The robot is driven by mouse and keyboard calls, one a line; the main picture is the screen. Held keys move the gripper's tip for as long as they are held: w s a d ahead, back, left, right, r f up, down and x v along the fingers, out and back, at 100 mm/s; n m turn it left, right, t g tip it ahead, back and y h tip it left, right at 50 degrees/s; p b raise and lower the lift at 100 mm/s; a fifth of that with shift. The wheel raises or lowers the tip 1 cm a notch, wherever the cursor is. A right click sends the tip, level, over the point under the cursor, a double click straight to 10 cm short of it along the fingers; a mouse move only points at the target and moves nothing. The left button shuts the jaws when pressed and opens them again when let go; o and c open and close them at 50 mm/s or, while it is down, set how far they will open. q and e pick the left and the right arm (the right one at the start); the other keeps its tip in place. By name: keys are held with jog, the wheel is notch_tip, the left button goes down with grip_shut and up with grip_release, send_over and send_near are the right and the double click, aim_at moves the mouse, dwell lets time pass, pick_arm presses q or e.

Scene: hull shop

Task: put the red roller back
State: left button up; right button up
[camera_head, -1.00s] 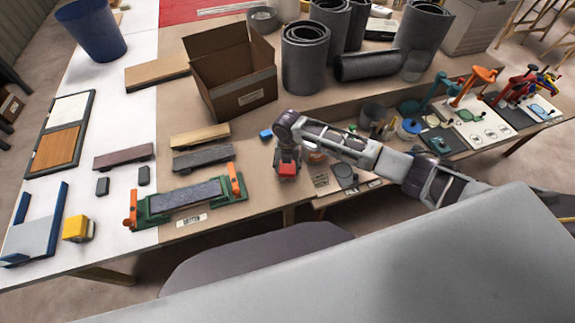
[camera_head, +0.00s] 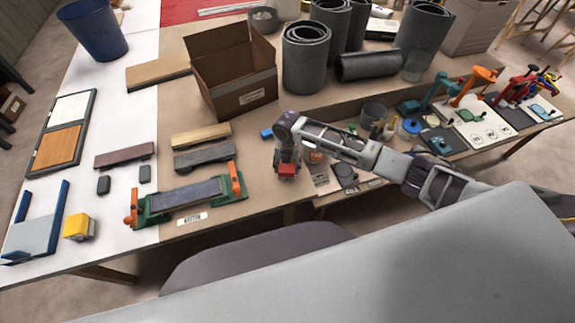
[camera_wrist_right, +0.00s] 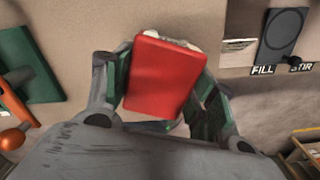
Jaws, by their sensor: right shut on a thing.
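The red roller (camera_wrist_right: 165,75) shows as a red, block-like body with a pale, lumpy edge at its far end. In the head view it is a small red patch (camera_head: 287,169) near the front edge of the table. My right gripper (camera_head: 287,163) is shut on it; in the wrist view the fingers (camera_wrist_right: 163,88) press it from both sides. I cannot tell whether it touches the table. My left gripper is not in view.
A green clamp frame (camera_head: 207,198) with orange ends holds a grey strip left of my right gripper. A cardboard box (camera_head: 243,95) and grey rolls (camera_head: 305,60) stand behind. A yellow block-like thing (camera_head: 79,227) is at left. Coloured tools (camera_head: 515,90) stand at right.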

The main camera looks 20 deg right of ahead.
jog(key=o, duration=1.1)
jog(key=shift+s+d+f, duration=0.2)
jog(key=shift+s+f, duration=0.2)
jog(key=shift+f, duration=0.25)
jog(key=o, duration=0.5)
jog(key=shift+w, duration=0.2)
jog(key=shift+c, duration=0.2)
jog(key=shift+w+r, duration=0.1)
jog(key=shift+a+r, duration=0.1)
jog(key=shift+r, duration=0.15)
jog(key=shift+r, duration=0.4)
notch_tip(320, 180, up, 12)
jog(key=shift+b, duration=0.45)
jog(key=shift+r, duration=0.1)
